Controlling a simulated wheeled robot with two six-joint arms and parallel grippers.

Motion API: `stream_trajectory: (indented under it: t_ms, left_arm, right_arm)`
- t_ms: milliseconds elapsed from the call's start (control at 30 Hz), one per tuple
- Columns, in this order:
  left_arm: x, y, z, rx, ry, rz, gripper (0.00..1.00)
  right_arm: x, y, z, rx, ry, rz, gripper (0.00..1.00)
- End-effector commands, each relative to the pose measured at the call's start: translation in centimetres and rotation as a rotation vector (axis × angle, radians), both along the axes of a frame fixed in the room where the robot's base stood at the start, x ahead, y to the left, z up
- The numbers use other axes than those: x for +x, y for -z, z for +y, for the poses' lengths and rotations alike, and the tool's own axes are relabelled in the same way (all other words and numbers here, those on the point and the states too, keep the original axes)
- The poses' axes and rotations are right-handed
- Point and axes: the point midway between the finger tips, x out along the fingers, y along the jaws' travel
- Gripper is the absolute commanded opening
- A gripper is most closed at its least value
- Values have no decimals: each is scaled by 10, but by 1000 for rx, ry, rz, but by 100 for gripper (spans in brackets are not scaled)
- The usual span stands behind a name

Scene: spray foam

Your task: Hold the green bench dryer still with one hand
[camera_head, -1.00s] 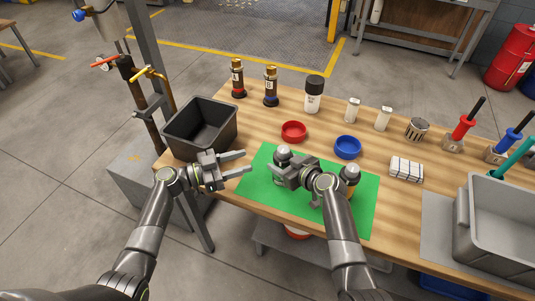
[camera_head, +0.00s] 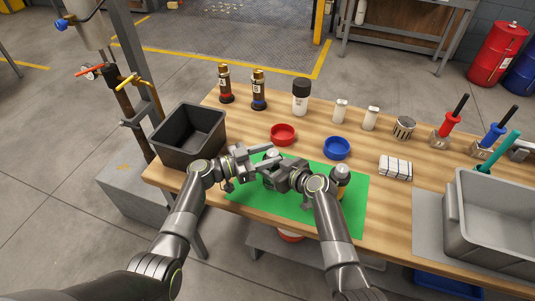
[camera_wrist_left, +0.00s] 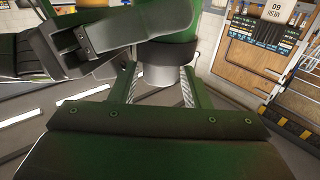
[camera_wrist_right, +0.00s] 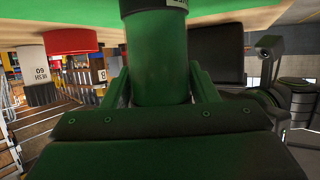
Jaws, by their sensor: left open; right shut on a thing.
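The green bench dryer shows as a green cylinder (camera_wrist_right: 158,75) between the fingers of my right gripper (camera_head: 272,174), which is shut on it above the green mat (camera_head: 238,192). In the left wrist view its green body (camera_wrist_left: 165,55) has a pale grey cylindrical end (camera_wrist_left: 160,75). My left gripper (camera_head: 274,156) is open, with its fingers on either side of that grey end; I cannot tell if they touch it. In the head view the grippers hide most of the dryer.
A second silver-capped can (camera_head: 341,176) stands on the mat, right of my right gripper. Red (camera_head: 283,135) and blue (camera_head: 336,148) dishes lie behind. A black bin (camera_head: 190,135) is at the left, a grey crate (camera_head: 495,222) at the right. Bottles line the table's back.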

Motion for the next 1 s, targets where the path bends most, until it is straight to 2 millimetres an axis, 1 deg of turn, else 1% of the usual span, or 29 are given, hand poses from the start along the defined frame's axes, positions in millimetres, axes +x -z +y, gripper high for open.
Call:
stream_trajectory:
  t_ms: [167, 267, 400, 433, 567, 833, 1000]
  left_arm:
    - [0, 0, 0, 0, 0, 0, 43]
    - [0, 0, 0, 0, 0, 0, 31]
    - [0, 0, 0, 0, -1, 1, 13]
    - [0, 0, 0, 0, -1, 1, 10]
    - [1, 0, 1, 1, 15, 2, 10]
    - [2, 1, 1, 0, 116, 2, 10]
    - [2, 1, 2, 0, 132, 1, 10]
  right_arm:
    - [0, 0, 0, 0, 0, 0, 23]
    - [0, 0, 0, 0, 0, 0, 23]
    - [0, 0, 0, 0, 0, 0, 23]
    - [0, 0, 0, 0, 0, 0, 23]
    - [0, 0, 0, 0, 0, 0, 23]
    - [0, 0, 0, 0, 0, 0, 23]
    - [0, 0, 0, 1, -1, 0, 23]
